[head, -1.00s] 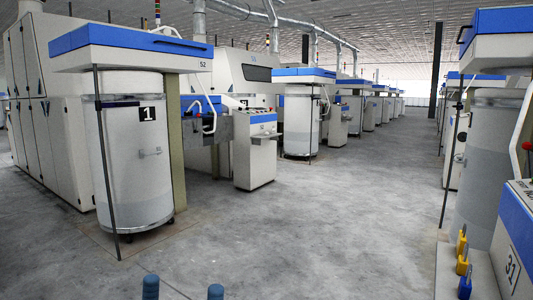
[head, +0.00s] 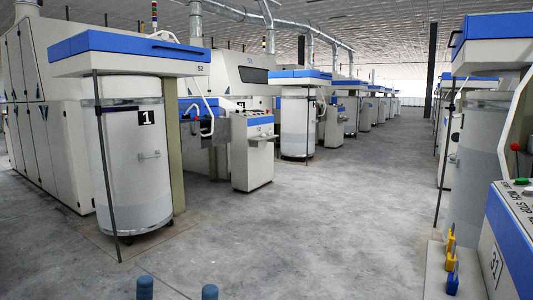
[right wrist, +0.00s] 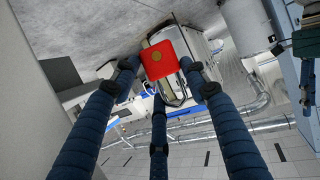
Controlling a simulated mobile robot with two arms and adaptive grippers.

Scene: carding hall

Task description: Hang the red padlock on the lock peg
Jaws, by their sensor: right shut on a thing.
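The red padlock (right wrist: 162,60) is in the right wrist view, its body with a round brass-coloured spot facing the camera and its metal shackle (right wrist: 175,98) on the near side. My right gripper (right wrist: 158,68) is shut on it, with dark blue fingers on both sides and a third below. The right gripper is not in the head view. Two blue fingertips of my left gripper (head: 177,290) show apart at the head view's bottom edge, with nothing visible between them. Yellow padlocks (head: 451,240) and a blue padlock (head: 452,284) are at the lower right. I cannot make out an empty lock peg.
A machine panel (head: 495,262) marked 31, with red and green buttons, stands at the right edge beside a grey can (head: 466,180). A can (head: 135,180) marked 1 stands left under a blue-edged machine. The grey floor (head: 300,230) between the rows is clear.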

